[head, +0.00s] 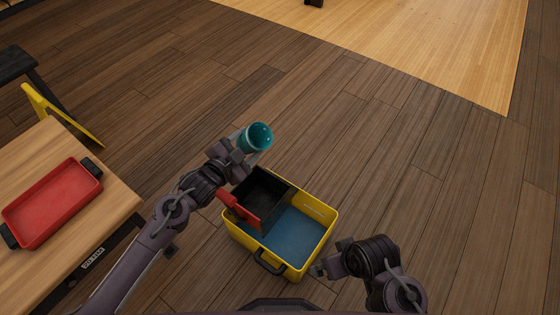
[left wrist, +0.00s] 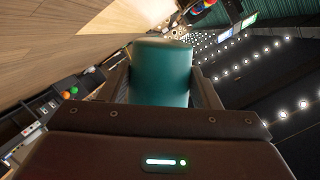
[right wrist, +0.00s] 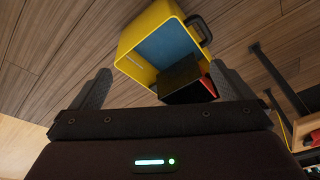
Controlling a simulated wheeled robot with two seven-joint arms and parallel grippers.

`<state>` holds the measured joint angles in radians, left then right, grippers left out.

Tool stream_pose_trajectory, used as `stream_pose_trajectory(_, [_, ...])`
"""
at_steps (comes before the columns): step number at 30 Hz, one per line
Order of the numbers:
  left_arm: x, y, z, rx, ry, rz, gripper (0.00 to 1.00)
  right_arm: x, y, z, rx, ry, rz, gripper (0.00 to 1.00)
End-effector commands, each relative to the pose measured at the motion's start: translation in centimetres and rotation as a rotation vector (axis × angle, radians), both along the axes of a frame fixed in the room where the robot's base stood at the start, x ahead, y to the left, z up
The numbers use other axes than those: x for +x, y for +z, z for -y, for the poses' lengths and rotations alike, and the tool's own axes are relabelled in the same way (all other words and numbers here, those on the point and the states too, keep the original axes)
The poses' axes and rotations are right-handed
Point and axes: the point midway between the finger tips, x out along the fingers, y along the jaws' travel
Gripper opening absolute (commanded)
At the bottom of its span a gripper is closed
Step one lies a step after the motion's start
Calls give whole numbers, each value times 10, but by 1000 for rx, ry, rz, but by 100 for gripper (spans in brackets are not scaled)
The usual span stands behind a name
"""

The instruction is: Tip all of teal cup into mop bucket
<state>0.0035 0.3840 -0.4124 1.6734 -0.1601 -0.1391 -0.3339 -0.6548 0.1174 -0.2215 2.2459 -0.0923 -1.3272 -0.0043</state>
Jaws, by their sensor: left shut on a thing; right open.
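The teal cup (head: 256,136) is held in my left gripper (head: 246,146), above and just beyond the far left part of the mop bucket. Its rounded teal side fills the space between the fingers in the left wrist view (left wrist: 161,72). The cup looks tilted in the head view; its contents cannot be made out. The yellow mop bucket (head: 327,232) stands on the floor, with blue inside and a black wringer with a red handle at its left. It also shows in the right wrist view (right wrist: 126,50). My right gripper (head: 322,268) is open and empty near the bucket's right front corner.
A wooden table (head: 95,215) at the left bears a red tray (head: 50,203). A yellow floor sign (head: 62,115) and a dark bench (head: 15,65) stand behind it. The wooden floor right of the bucket is clear.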

Motion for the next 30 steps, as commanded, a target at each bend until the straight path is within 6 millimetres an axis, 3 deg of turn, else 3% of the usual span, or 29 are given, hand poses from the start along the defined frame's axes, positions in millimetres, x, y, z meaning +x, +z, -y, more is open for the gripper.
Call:
stream_pose_trajectory(6, [8, 14, -14, -187, 2, -96, 32, -11, 14, 25, -68, -51, -134, 100])
stream_pose_trajectory(21, [16, 22, -31, -453, 1, -231, 32, -5, -58, 31, -68, -82, -133, 100])
stream_pose_trajectory(30, [20, 26, -37, -577, 0, -296, 32, -5, -83, 35, -67, -92, -124, 100])
